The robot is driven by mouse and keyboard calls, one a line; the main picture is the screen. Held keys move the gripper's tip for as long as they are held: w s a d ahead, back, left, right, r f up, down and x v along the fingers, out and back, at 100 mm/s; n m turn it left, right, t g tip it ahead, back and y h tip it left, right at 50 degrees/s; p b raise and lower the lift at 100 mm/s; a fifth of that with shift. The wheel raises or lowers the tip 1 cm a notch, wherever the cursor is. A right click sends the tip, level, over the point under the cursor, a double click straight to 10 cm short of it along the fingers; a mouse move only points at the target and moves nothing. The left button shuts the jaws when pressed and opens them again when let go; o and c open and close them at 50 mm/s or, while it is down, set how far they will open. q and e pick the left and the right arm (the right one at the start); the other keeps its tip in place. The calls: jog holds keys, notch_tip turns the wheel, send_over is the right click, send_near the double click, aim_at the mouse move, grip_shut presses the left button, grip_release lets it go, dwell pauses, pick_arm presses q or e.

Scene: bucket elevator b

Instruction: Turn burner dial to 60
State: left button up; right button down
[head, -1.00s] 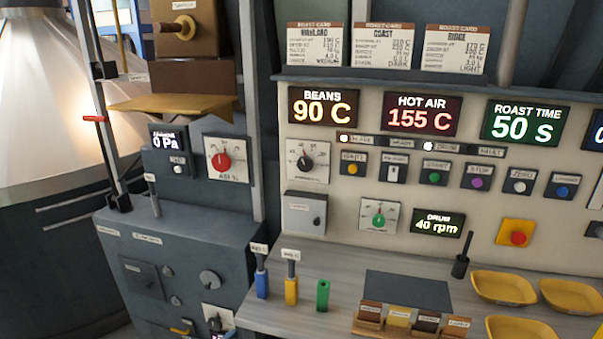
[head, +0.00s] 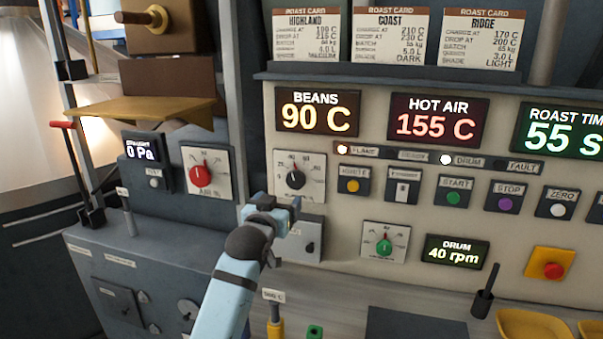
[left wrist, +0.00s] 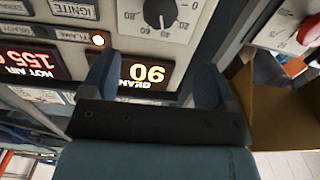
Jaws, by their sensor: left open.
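The burner dial (head: 296,179) is a black knob on a white scale plate, below the amber BEANS display. In the left wrist view the dial (left wrist: 160,12) appears upside down at the top edge, beyond the fingers. My left gripper (head: 288,207) is in front of the panel, just below and left of the dial. In the left wrist view my left gripper (left wrist: 160,58) is open with nothing between its fingers. My right gripper is out of view.
A red knob (head: 201,174) on another plate is to the left. A green knob (head: 384,247) and a row of buttons such as the yellow one (head: 353,186) are close to the right. A grey box (head: 305,240) protrudes below the dial.

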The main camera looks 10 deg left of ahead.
aim_at(295, 180)
pick_arm(q)
jog(key=w, duration=0.4)
jog(key=w+d+p, duration=0.1)
jog(key=w, duration=0.8)
jog(key=shift+w+d, duration=0.3)
jog(key=shift+w, duration=0.05)
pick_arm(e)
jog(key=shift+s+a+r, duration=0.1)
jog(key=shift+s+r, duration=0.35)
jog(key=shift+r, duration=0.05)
pick_arm(q)
jog(key=shift+r, duration=0.1)
jog(key=shift+p, duration=0.3)
jog(key=c, duration=0.9)
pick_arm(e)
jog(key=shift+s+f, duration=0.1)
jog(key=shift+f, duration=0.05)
